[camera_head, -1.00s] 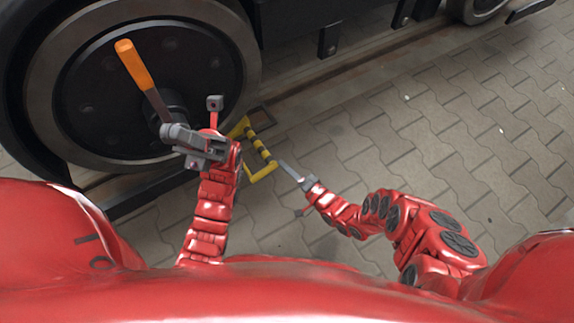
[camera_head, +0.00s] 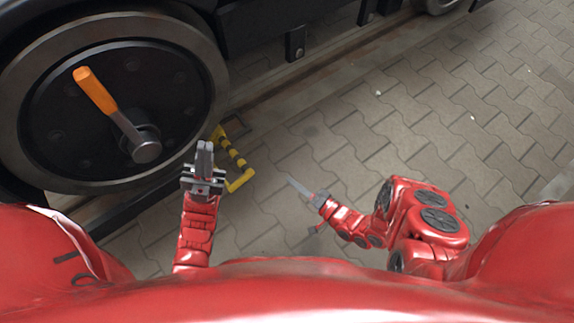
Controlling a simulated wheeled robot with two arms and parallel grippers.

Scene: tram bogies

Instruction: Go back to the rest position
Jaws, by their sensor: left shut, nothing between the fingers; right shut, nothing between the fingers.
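My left gripper (camera_head: 204,152) is shut and empty. It points up in the picture, in front of the lower right edge of the big wheel (camera_head: 205,75). My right gripper (camera_head: 295,186) is shut and empty over the paving, right of the yellow and black piece. A tool with an orange handle (camera_head: 96,92) and a grey round head (camera_head: 146,150) sits at the wheel's hub, its handle pointing up and left. The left gripper is apart from the tool.
A yellow and black striped piece (camera_head: 238,161) lies by the rail, close to the right of my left gripper. The dark bogie frame (camera_head: 260,25) runs along the top. Grey paving (camera_head: 400,130) lies open at the right.

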